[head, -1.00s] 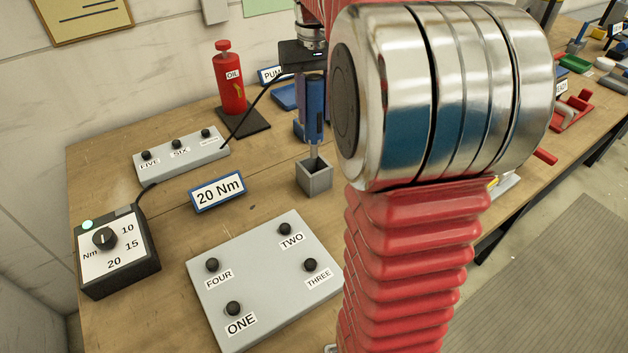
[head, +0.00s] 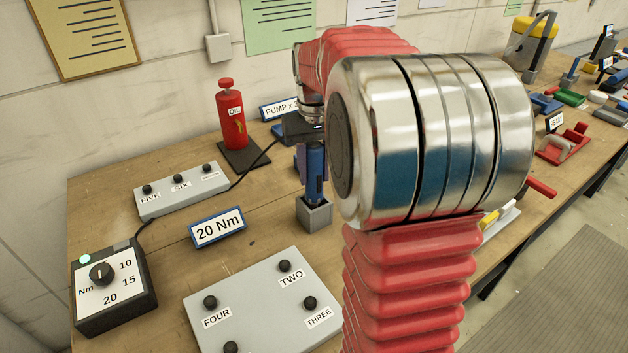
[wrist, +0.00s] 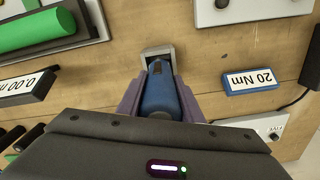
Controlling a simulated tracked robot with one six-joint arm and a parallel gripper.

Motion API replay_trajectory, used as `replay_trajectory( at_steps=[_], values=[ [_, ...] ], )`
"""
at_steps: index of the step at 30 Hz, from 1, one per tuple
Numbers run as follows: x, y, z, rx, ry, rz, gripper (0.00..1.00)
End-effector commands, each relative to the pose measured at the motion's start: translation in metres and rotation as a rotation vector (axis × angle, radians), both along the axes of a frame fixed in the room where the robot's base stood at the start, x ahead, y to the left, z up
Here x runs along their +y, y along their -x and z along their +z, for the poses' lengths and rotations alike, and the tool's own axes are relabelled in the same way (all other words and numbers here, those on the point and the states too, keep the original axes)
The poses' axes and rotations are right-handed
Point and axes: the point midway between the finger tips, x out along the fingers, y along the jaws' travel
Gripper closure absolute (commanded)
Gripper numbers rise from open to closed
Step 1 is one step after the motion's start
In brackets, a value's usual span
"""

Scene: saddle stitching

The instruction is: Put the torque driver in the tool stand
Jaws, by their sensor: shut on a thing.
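The torque driver (head: 315,170) is blue, upright, with a black cable running from its upper end to the left. My gripper (head: 304,162) is shut on it; in the wrist view the purple-grey fingers (wrist: 158,108) press on both sides of the blue body (wrist: 160,88). The tool stand (head: 314,215) is a small grey square block with an open top. The driver's lower end is in or right at the stand's opening; its tip is hidden there. In the wrist view the stand's rim (wrist: 157,51) shows just beyond the driver.
A blue "20 Nm" sign (head: 218,228) stands left of the tool stand. A grey plate with numbered knobs (head: 262,298) lies in front. A red oil pump (head: 230,118) stands behind. The torque controller (head: 113,287) is at far left. My arm hides the bench's middle.

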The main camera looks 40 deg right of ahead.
Motion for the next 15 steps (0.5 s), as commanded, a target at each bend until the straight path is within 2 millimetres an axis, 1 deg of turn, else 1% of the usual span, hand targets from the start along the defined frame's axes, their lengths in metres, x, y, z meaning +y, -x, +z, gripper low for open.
replay_trajectory(
  at_steps=[3, 6, 9, 15],
  values=[
    [0.0, 0.0, -0.015, 0.002, -0.001, 0.0, 0.94],
    [0.0, 0.001, -0.025, 0.002, -0.001, -0.001, 0.94],
    [0.0, 0.0, -0.029, -0.001, 0.0, -0.001, 0.94],
    [-0.001, 0.0, -0.028, -0.001, 0.0, -0.001, 0.94]
  ],
)
